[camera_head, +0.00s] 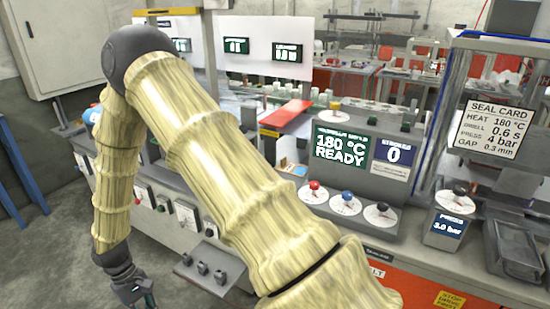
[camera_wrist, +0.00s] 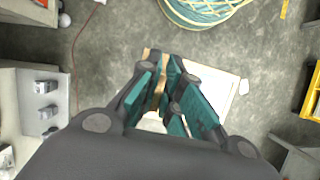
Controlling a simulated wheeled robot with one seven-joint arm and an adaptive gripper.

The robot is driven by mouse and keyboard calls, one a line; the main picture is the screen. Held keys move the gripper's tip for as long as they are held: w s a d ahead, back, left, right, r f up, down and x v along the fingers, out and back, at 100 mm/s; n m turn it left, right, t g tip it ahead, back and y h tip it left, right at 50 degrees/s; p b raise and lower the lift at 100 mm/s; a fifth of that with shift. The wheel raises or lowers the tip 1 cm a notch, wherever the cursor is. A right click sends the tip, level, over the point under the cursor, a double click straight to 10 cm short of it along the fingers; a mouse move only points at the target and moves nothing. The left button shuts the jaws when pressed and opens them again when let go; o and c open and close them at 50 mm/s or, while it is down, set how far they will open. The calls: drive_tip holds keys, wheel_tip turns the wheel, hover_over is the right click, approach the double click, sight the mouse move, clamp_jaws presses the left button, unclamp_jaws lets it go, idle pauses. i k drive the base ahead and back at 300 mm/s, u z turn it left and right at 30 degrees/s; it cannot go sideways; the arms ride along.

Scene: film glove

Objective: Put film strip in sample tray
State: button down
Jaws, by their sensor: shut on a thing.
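My gripper (camera_head: 146,296) shows in the head view at the lower left, low beside the bench and partly cut off by the frame edge. In the wrist view my gripper (camera_wrist: 164,98) has its teal-padded fingers close together. A narrow tan strip (camera_wrist: 157,88) shows between the fingers, most of it hidden by them; I take it as the film strip. A pale panel with a tan edge (camera_wrist: 222,88) lies behind the fingers; its height cannot be told. A grey open metal tray (camera_head: 518,252) stands at the right of the bench; whether it is the sample tray is unclear.
The bench holds a control panel with a green screen (camera_head: 340,147) and several dials. A sealing press (camera_head: 490,130) stands at the right. Grey knobs (camera_head: 202,268) stick out on a low ledge. In the wrist view a teal basket (camera_wrist: 205,10) is on the otherwise mostly open floor.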

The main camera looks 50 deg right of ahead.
sight(517, 245)
drive_tip(key=k, duration=1.05)
drive_tip(key=z, duration=2.25)
